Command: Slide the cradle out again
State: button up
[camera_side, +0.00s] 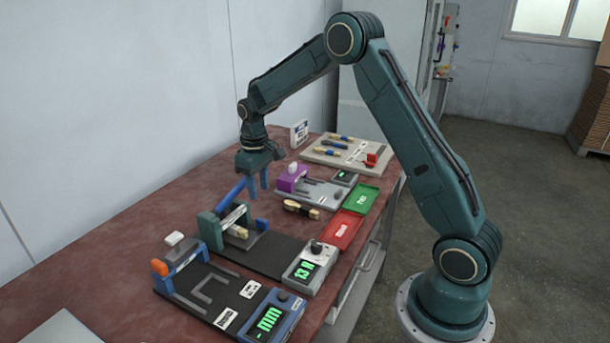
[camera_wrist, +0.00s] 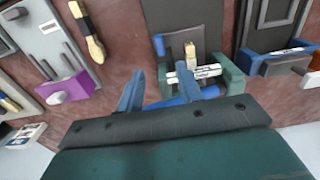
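The press (camera_side: 210,232) has a teal-green frame and a blue lever (camera_side: 236,190) slanting upward. Whether a finger touches the lever is unclear.
A green-display meter (camera_side: 309,268) stands right of the press. A blue gauge fixture (camera_side: 268,318) is in front, a purple-topped fixture (camera_side: 292,178) behind.

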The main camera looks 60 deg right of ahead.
aim_at(262, 219)
notch_tip(262, 219, down, 10)
jog(key=shift+f, duration=0.1)
dwell(0.4)
grip_shut()
